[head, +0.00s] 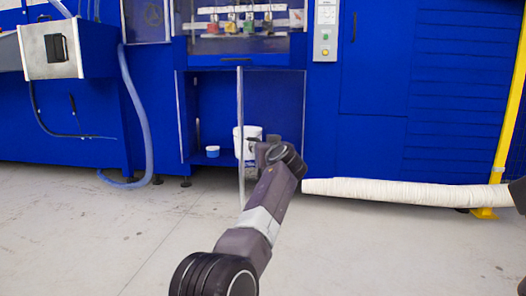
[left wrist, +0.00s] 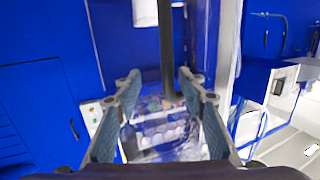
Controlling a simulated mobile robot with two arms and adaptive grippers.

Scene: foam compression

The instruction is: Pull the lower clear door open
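The lower clear door shows mainly as a pale upright edge (head: 240,100) in front of the lower opening of the blue machine. Its bottom end reaches out over the floor, so it seems to stand ajar. The clear pane itself is hard to make out. My left gripper (head: 259,146) is just right of this edge, in front of the opening, partly hidden behind its own wrist. In the left wrist view my left gripper (left wrist: 158,90) has its fingers spread. A dark bar (left wrist: 167,45), probably the door edge, runs down between them; contact cannot be told. My right gripper is out of view.
A white bucket (head: 243,147) and a small blue-and-white tub (head: 212,151) stand in the lower opening. A thick white hose (head: 400,192) lies at right near a yellow post (head: 505,125). Colored parts hang above. The floor (head: 80,230) in front is clear.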

